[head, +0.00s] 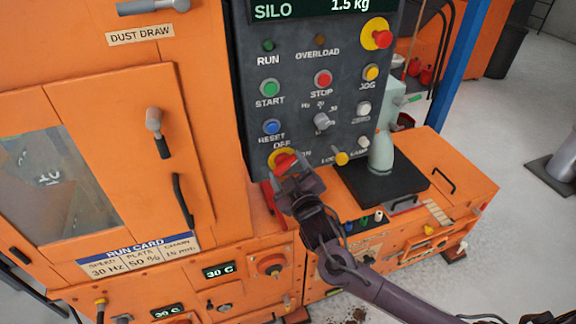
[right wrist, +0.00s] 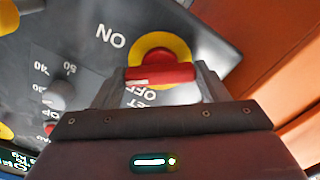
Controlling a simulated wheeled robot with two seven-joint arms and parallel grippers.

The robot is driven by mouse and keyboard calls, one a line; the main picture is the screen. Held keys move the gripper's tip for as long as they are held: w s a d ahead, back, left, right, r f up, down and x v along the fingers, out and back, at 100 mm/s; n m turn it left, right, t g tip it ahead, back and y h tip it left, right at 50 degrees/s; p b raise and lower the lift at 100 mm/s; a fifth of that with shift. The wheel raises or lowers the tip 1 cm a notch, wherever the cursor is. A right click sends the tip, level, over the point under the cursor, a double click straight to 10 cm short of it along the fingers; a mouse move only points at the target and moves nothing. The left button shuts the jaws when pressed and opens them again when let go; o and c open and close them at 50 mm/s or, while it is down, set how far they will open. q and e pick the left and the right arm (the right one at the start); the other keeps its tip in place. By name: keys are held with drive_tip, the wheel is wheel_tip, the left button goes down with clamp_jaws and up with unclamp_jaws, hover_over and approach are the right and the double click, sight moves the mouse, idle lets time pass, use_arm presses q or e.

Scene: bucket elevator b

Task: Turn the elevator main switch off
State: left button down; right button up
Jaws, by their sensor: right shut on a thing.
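The main switch is a red handle (head: 284,161) on a yellow round plate at the lower left of the dark control panel (head: 340,100). OFF is printed above it and ON to its right in the head view. My right gripper (head: 294,180) is at the switch, its fingers shut on the red handle. In the right wrist view the red handle (right wrist: 160,74) lies crosswise between the fingertips, in front of the yellow plate (right wrist: 160,45). My left gripper is not in view.
Above the switch are the blue RESET button (head: 271,127), a grey selector knob (head: 323,121) and a yellow-and-red emergency stop (head: 378,36). A small yellow knob (head: 341,158) sits right of the switch. A pale green bottle-shaped device (head: 384,140) stands on a black plate nearby.

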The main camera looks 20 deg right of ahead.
drive_tip(key=n+p, duration=0.3)
drive_tip(key=n, duration=0.3)
drive_tip(key=shift+r, duration=0.1)
drive_tip(key=shift+n+p, duration=0.75)
drive_tip(key=shift+n, duration=1.45)
drive_tip(key=o, duration=1)
drive_tip(key=shift+s, duration=0.1)
drive_tip(key=shift+s+f, duration=0.25)
drive_tip(key=shift+s, duration=0.1)
drive_tip(key=s+b, duration=0.2)
drive_tip(key=s, duration=0.5)
drive_tip(key=shift+d+r, duration=0.15)
